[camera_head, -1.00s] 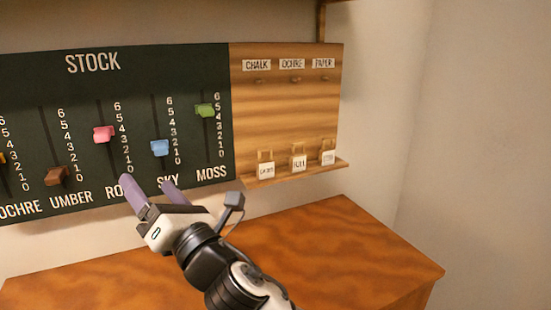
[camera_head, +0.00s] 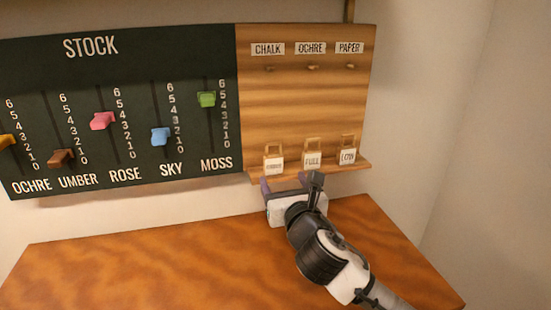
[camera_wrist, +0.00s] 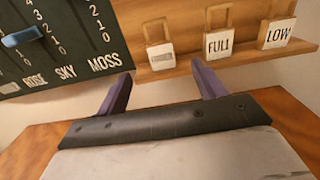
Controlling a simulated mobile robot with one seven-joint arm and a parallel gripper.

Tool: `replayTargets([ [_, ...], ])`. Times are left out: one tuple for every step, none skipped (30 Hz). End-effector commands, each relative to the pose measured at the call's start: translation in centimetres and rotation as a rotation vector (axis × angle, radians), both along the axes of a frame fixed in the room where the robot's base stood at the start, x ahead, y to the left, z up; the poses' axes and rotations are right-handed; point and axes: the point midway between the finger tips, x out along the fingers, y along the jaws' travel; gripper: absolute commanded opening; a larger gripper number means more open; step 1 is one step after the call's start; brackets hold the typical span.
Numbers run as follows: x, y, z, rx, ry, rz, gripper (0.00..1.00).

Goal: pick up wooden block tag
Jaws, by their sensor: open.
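Three wooden block tags with white labels stand on the narrow ledge of the wooden board. The left tag (camera_head: 274,164) has a label too blurred to read; it also shows in the wrist view (camera_wrist: 160,53). The middle tag (camera_head: 312,157) reads FULL and shows in the wrist view (camera_wrist: 218,42). The right tag (camera_head: 348,154) reads LOW and shows in the wrist view (camera_wrist: 277,33). My gripper (camera_head: 285,184) is open and empty, just below and in front of the ledge. In the wrist view its purple fingers (camera_wrist: 163,88) are apart, with the left tag above the gap between them.
The wooden board (camera_head: 300,105) has pegs under CHALK, OCHRE and PAPER labels. The ledge (camera_head: 362,167) runs along its bottom. A dark STOCK board (camera_head: 140,70) with coloured sliders hangs at left. The wooden table (camera_head: 150,265) below is clear.

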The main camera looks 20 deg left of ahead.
Motion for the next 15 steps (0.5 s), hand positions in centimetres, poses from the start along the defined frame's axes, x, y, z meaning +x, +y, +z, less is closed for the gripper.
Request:
replayTargets([
  [1.0, 0.7, 0.4, 0.003, 0.004, 0.002, 0.69],
  [1.4, 1.1, 0.4, 0.003, 0.003, 0.002, 0.69],
  [2.0, 1.5, 0.3, 0.002, 0.003, 0.002, 0.69],
  [2.5, 1.8, 0.3, 0.002, 0.003, 0.002, 0.69],
  [2.9, 2.1, 0.4, 0.002, 0.002, 0.003, 0.69],
  [3.4, 2.3, 0.3, 0.003, 0.002, 0.001, 0.69],
  [3.6, 2.5, 0.3, 0.002, 0.002, 0.001, 0.69],
  [3.9, 2.7, 0.3, 0.003, 0.001, 0.001, 0.69],
  [4.1, 2.8, 0.2, 0.003, 0.001, 0.001, 0.69],
  [4.3, 2.9, 0.2, 0.002, 0.000, 0.001, 0.69],
  [4.3, 3.0, 0.2, 0.002, 0.000, 0.001, 0.69],
  [4.5, 3.1, 0.3, 0.002, 0.000, 0.002, 0.69],
  [4.7, 3.3, 0.4, 0.002, 0.000, 0.002, 0.69],
  [4.9, 3.4, 0.5, 0.003, 0.001, 0.002, 0.69],
  [5.4, 3.7, 0.7, 0.003, 0.002, 0.002, 0.69],
])
